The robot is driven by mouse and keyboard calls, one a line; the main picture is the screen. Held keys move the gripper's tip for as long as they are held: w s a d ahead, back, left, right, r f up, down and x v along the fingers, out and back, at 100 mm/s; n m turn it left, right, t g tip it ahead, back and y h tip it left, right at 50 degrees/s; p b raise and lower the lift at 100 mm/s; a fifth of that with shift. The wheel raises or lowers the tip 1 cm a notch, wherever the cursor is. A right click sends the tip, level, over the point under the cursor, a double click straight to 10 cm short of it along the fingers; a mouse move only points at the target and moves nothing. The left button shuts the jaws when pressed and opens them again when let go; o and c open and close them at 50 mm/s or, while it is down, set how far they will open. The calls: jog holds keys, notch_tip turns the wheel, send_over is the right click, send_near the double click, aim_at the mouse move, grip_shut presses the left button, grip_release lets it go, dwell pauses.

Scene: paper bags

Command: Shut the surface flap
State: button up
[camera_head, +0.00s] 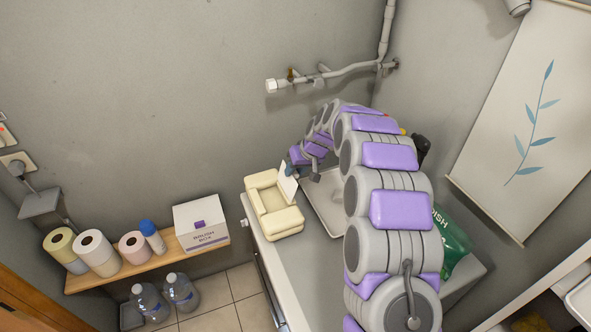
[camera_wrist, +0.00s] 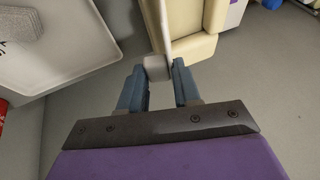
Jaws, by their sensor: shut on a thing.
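A cream box-shaped unit (camera_head: 277,220) with an open recess stands at the left end of the counter. Its white flap (camera_head: 288,184) stands raised at the unit's right side. In the wrist view the flap (camera_wrist: 157,25) shows nearly edge-on beside the cream body (camera_wrist: 196,30). My gripper (camera_head: 293,170) is at the flap's right face. In the wrist view my gripper (camera_wrist: 158,72) has its two blue-grey fingers on either side of a pale block on the flap, and is shut on it. The hinge is hidden.
A white tray (camera_head: 325,213) lies right of the unit, under my arm. A green bag (camera_head: 455,245) stands at the right. A low shelf (camera_head: 155,272) holds paper rolls, a spray can and a white box (camera_head: 202,228). Water bottles (camera_head: 181,291) stand on the floor.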

grip_shut()
